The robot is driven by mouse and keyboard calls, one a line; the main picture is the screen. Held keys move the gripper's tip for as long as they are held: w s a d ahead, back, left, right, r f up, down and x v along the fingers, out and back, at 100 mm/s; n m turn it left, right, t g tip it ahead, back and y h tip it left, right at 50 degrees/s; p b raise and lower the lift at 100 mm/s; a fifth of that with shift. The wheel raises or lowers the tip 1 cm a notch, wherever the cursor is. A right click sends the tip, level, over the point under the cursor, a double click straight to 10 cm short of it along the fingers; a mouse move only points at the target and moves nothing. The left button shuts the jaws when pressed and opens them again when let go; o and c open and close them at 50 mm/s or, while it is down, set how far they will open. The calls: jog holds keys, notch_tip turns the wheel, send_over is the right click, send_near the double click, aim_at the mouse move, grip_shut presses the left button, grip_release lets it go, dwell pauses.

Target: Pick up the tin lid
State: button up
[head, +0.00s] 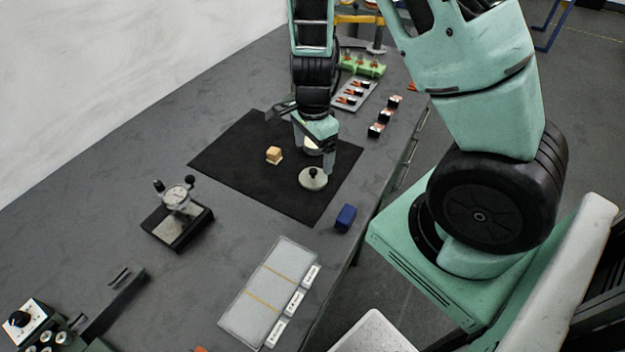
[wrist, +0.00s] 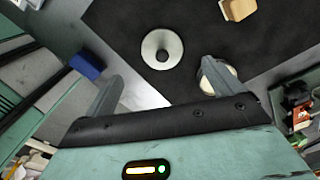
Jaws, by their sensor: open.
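The tin lid (head: 312,183) is a round, pale metal disc with a dark knob. It lies on the black mat (head: 240,150), near the mat's right edge. In the wrist view the lid (wrist: 150,54) is just beyond and between my fingertips, not held. My gripper (head: 313,152) is open and empty above the mat; it also shows in the wrist view (wrist: 162,74). A second round, pale object (head: 312,151) is beside the lid, partly hidden by my gripper. In the wrist view my right finger covers part of this round object (wrist: 207,85).
A small wooden block (head: 274,155) sits on the mat to the left. A blue block (head: 345,217) lies near the bench edge. A dial gauge stand (head: 178,215) and a labelled tray (head: 262,290) are nearer. Several small parts stand behind my gripper.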

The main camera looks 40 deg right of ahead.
aim_at(313, 170)
notch_tip(313, 170, down, 8)
jog(key=shift+w+d+r+b, duration=0.1)
jog(key=shift+w+r+b, duration=0.05)
jog(key=shift+b, duration=0.25)
jog(key=c, duration=1)
